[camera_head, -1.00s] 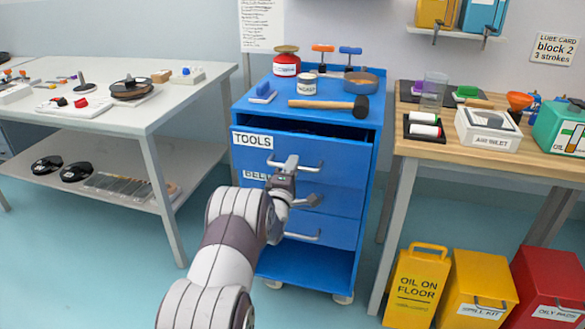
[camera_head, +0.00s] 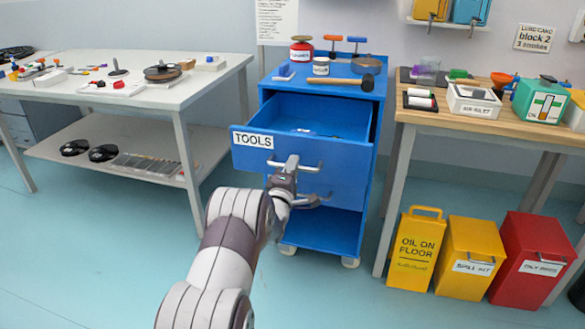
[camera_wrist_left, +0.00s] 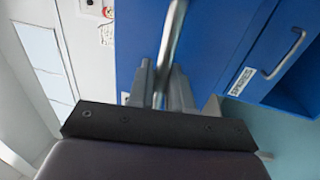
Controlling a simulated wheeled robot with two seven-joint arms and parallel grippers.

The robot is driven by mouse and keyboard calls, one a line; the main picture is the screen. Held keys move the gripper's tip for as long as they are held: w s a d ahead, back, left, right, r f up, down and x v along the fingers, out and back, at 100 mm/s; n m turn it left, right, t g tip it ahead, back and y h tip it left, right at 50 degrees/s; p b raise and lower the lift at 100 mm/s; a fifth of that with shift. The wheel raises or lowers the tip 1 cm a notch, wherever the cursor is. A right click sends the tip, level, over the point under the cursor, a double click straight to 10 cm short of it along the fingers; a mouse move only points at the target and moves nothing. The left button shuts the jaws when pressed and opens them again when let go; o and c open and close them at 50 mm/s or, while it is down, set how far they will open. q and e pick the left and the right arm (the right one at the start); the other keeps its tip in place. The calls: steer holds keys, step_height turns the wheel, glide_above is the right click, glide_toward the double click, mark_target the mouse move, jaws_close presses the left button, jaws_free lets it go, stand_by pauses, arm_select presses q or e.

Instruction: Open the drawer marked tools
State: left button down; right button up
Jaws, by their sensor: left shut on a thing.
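The drawer marked TOOLS (camera_head: 251,139) is the top drawer of a blue wheeled cabinet (camera_head: 346,226). It stands well pulled out, and its inside (camera_head: 318,118) shows from above, with small items at the far end that I cannot make out. My left gripper (camera_head: 291,165) is shut on the drawer's bar handle (camera_head: 308,167). In the left wrist view the handle (camera_wrist_left: 168,50) runs between the two fingers (camera_wrist_left: 160,85). My right gripper is not in view.
A mallet (camera_head: 340,82), cans and a pan stand on the cabinet top. A white table (camera_head: 130,100) is at left, a wooden bench (camera_head: 460,119) at right. Yellow bins (camera_head: 414,255) and a red bin (camera_head: 527,257) stand under the bench. The floor at front left is clear.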

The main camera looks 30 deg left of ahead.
arm_select(q)
steer(key=shift+s, duration=0.1)
steer(key=c, duration=1.2)
jaws_free()
steer(key=shift+c, duration=0.2)
steer(key=p+v, duration=0.2)
steer(key=v, duration=1)
steer(key=shift+s+f, duration=0.15)
steer(key=shift+s, duration=0.15)
